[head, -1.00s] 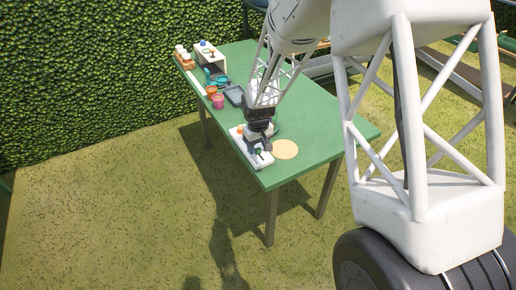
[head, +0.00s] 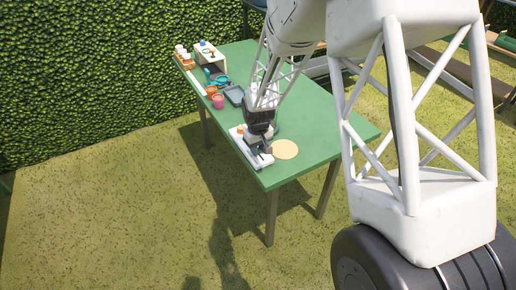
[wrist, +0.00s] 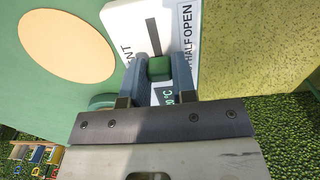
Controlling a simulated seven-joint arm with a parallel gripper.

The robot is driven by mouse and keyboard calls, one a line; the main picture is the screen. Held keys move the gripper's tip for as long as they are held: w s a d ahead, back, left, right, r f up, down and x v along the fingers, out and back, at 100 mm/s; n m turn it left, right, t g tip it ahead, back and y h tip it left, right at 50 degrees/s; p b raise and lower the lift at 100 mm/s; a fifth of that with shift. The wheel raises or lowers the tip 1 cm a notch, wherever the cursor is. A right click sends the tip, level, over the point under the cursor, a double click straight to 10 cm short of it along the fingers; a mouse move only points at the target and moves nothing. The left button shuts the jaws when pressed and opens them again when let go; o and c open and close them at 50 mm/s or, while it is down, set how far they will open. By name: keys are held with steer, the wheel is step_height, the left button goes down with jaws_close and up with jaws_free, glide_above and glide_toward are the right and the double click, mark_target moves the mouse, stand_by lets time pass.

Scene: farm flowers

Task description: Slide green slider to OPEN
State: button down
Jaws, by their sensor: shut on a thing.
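The green slider (wrist: 159,68) sits between the two fingers of my gripper (wrist: 159,66) in the wrist view, and the gripper is shut on it. The slider rides in a dark straight slot (wrist: 153,38) on a white panel (wrist: 136,36). The words "HALF OPEN" show beside the slot, with part of another word on the other side. A small "°C" display lies between the fingers, partly hidden. In the head view my gripper (head: 254,145) is over the white panel (head: 262,163) near the table's front corner and hides the slider.
A round tan disc (head: 284,149) lies on the green table (head: 310,130), right of the panel. A grey tray (head: 234,95), a pink cup (head: 218,101) and a white box (head: 210,56) stand farther back. The table's right side is clear.

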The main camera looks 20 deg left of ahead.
mark_target(263, 160)
steer(key=shift+s+d, duration=1.4)
steer(key=c, duration=0.9)
jaws_free()
steer(key=shift+r, duration=0.1)
steer(key=shift+r, duration=3.8)
